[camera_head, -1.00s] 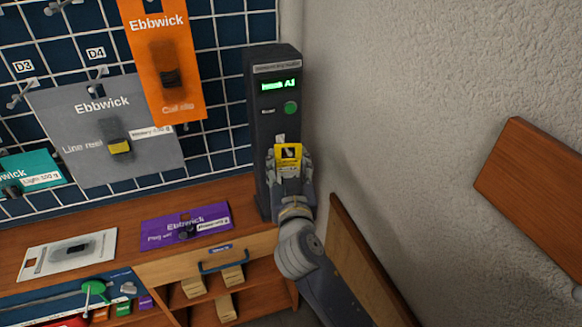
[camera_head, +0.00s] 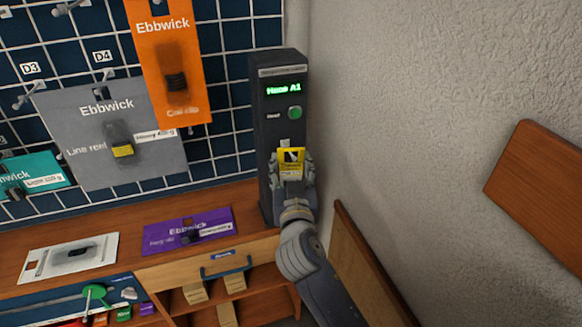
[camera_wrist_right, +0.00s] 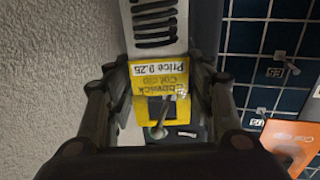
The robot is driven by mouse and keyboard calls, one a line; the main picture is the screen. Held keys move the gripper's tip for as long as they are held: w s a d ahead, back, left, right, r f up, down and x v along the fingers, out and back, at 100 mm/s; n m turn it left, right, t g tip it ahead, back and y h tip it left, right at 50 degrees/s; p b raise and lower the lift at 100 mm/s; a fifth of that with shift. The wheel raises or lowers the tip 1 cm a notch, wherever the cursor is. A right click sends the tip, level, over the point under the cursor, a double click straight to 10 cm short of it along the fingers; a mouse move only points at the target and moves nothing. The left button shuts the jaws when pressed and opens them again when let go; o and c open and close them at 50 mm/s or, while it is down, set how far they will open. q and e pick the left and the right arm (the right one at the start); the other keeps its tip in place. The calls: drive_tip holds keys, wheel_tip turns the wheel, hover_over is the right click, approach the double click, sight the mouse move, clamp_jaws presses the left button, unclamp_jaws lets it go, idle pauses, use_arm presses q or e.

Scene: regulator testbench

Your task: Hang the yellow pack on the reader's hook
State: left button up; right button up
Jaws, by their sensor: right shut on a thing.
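The yellow pack (camera_head: 291,158) is held upright by my right gripper (camera_head: 292,172) at the front of the dark grey reader (camera_head: 267,137), below its green button. It also shows in the right wrist view (camera_wrist_right: 158,82), upside down, with "Price 9.25" on it. There the gripper's fingers (camera_wrist_right: 160,92) stand on both sides of the pack, shut on it. A metal hook (camera_wrist_right: 158,130) shows over the dark square of the pack in the wrist view. I cannot tell whether it passes through the pack's hole. My left gripper is not in view.
The reader's lit screen (camera_head: 283,90) appears to read "Hang A1". An orange pack (camera_head: 170,45) and a grey pack (camera_head: 80,115) hang on the grid at left. A purple pack (camera_head: 188,230) and a white pack (camera_head: 45,262) lie on the counter. A wall (camera_head: 400,90) is close on the right.

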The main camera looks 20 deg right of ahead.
drive_tip(key=o, duration=1.1)
drive_tip(key=shift+s, duration=0.1)
